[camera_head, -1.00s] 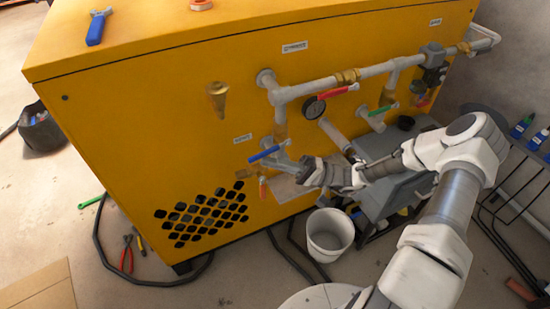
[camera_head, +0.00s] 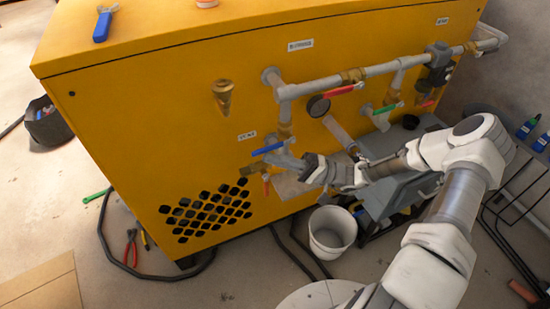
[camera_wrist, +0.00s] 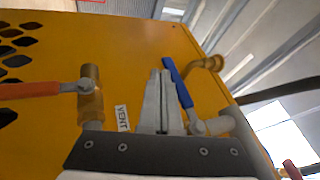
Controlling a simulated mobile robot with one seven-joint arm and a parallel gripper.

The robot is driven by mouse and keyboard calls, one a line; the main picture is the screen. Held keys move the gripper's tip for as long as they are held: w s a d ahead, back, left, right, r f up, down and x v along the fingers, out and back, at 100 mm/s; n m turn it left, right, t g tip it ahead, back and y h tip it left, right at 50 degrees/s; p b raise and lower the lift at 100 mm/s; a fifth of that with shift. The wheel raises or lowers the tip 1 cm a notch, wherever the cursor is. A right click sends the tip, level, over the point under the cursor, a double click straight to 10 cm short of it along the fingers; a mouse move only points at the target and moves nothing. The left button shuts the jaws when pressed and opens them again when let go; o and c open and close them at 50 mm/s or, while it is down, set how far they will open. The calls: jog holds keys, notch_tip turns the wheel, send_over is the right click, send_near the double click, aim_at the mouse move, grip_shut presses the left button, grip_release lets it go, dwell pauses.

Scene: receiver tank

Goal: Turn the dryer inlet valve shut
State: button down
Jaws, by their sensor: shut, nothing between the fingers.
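A blue lever handle (camera_head: 269,148) sits on a grey pipe valve at the lower front of the yellow cabinet. I cannot read the labels in the head view, so I cannot tell whether this is the dryer inlet valve. My gripper (camera_head: 290,163) is shut and empty just below and right of this lever. In the wrist view, the closed fingers (camera_wrist: 160,74) lie close to the left of the blue lever (camera_wrist: 179,84); I cannot tell whether they touch. A red-orange lever (camera_wrist: 35,91) on a brass valve is at left, near a "VENT" label (camera_wrist: 122,119).
A red lever (camera_head: 342,90) and a green lever (camera_head: 387,109) are on pipes to the upper right. A brass fitting (camera_head: 222,96) juts from the cabinet (camera_head: 150,120). A white bucket (camera_head: 332,232) stands below my arm. Pliers (camera_head: 130,248) and a black hose lie on the floor.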

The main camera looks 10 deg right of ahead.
jog(key=s+d+f+b, duration=0.1)
jog(key=d+f, duration=0.7)
jog(key=d, duration=0.1)
jog(key=shift+f, duration=0.25)
